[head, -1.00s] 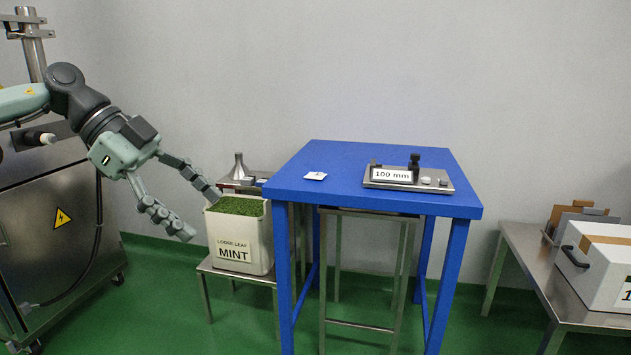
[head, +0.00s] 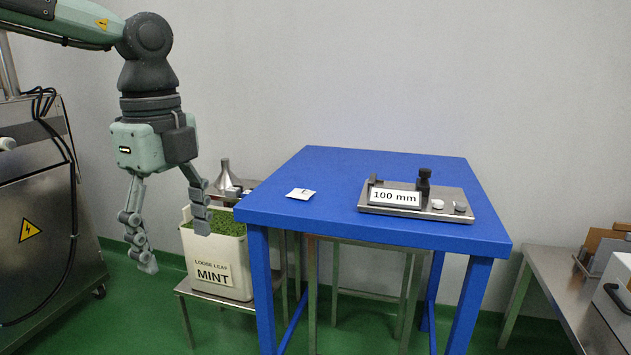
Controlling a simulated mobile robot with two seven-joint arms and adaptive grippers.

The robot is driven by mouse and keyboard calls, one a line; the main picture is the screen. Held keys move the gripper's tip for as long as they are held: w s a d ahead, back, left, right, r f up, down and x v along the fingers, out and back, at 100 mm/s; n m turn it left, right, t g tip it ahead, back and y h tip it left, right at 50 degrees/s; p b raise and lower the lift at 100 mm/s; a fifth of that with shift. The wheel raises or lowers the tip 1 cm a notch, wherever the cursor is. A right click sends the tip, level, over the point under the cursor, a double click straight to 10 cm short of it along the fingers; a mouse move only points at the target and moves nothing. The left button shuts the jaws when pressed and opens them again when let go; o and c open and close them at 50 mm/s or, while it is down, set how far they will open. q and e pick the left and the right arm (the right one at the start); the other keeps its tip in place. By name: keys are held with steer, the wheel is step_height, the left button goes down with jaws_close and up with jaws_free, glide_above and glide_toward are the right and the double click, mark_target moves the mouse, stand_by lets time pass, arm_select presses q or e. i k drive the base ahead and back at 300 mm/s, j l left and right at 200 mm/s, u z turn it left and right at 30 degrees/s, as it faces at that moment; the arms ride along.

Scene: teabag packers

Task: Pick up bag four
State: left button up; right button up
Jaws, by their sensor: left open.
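A small white teabag (head: 301,194) with a dark mark lies flat near the left side of the blue table (head: 330,170). I cannot read its mark clearly enough to tell whether it is bag four. My left gripper (head: 176,252) hangs pointing down, with its two fingers spread wide and nothing between them. It is left of the table and apart from the teabag, in front of the mint bin. My right gripper is not in view.
A metal fixture labelled 100 mm (head: 396,198) stands on the table's right half. A white bin of loose leaf mint (head: 222,268) sits on a low stand left of the table. A steel machine (head: 50,220) is at far left. A bench (head: 560,285) stands right.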

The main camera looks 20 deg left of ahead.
mark_target(297, 193)
steer(key=i, duration=1.35)
